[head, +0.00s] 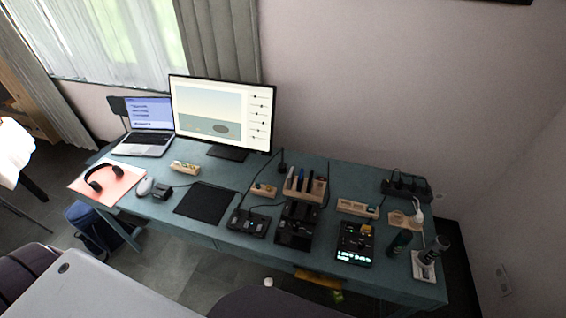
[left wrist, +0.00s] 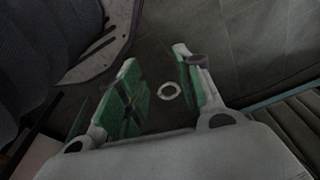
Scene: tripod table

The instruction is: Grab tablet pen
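A wooden holder (head: 290,191) with several upright, pen-like items, dark, blue and light, stands toward the back middle of the desk in the head view. I cannot tell which of these, if any, is the tablet pen. A flat black pad (head: 205,202), possibly the tablet, lies left of the holder with no pen visible on it. My left gripper (left wrist: 158,58) shows in the left wrist view with its two green-padded fingers apart and nothing between them. It is over the floor, away from the desk items. My right gripper is not in view.
The blue-green desk (head: 330,275) also holds a monitor (head: 222,113), a laptop (head: 148,140), headphones (head: 100,178), a mouse (head: 145,187), dark devices (head: 355,243) and a bottle (head: 434,250). A pale ring-shaped thing (left wrist: 169,91) lies on the floor.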

